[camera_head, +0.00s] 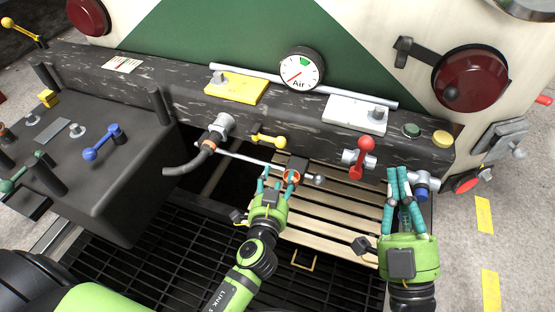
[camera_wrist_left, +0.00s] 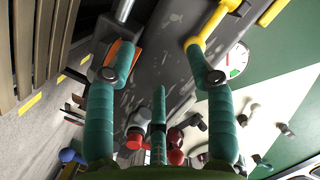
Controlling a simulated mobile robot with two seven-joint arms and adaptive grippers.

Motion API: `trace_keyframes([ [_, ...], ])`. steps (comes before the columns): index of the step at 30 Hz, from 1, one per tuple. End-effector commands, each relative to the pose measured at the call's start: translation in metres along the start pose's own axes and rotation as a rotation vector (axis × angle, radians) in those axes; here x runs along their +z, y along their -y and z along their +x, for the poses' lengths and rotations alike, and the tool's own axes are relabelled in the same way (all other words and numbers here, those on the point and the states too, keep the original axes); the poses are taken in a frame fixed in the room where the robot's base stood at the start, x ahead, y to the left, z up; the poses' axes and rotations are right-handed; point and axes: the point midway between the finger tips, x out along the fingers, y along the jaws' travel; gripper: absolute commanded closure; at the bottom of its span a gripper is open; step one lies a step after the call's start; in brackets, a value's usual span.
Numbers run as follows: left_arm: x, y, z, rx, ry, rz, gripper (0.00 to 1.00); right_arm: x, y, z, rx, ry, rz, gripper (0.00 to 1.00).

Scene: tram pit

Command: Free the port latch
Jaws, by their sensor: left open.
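No label marks the port latch, so I cannot tell for sure which part it is. A yellow lever (camera_head: 268,140) sticks out from the front of the dark beam, beside the hose coupling (camera_head: 218,130). A dark block with an orange-rimmed opening (camera_head: 292,176) sits below it, with a metal rod running to its left. My left gripper (camera_head: 274,178) is open just in front of this block. In the left wrist view its fingers (camera_wrist_left: 160,75) are apart with nothing between them; one tip overlaps the orange part (camera_wrist_left: 123,57), the other the yellow lever (camera_wrist_left: 218,22). My right gripper (camera_head: 398,172) is beside the blue-handled valve (camera_head: 423,183).
A red-handled valve (camera_head: 363,155) stands between the grippers on the beam. A round air gauge (camera_head: 300,70) is above. A slatted wooden pallet (camera_head: 330,225) and a black floor grating (camera_head: 150,255) lie below. A dark bench (camera_head: 100,165) with levers is at left.

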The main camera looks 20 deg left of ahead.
Motion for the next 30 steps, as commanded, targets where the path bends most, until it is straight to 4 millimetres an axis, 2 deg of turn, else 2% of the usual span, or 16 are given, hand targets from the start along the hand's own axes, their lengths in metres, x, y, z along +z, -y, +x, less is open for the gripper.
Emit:
trace_keyframes([
  [1,-0.001,0.003,0.002,-0.034,-0.029,-0.003,0.46,-0.011,0.001,-0.007,0.001,-0.058,0.000,1.00],
  [6,-0.023,0.021,0.000,-0.101,-0.097,0.002,0.46,-0.055,0.002,-0.012,0.002,-0.192,0.001,1.00],
  [9,-0.031,0.024,0.004,-0.110,-0.117,0.007,0.46,-0.065,0.001,-0.012,0.002,-0.213,0.000,1.00],
  [21,-0.038,0.030,0.058,-0.109,-0.117,0.009,0.46,-0.039,-0.006,-0.006,0.018,-0.075,-0.002,1.00],
  [25,-0.039,0.031,0.067,-0.108,-0.116,0.009,0.46,-0.038,-0.006,-0.006,0.018,-0.070,-0.002,1.00],
  [30,-0.038,0.031,0.070,-0.107,-0.114,0.008,0.46,-0.037,-0.006,-0.006,0.018,-0.069,-0.002,1.00],
])
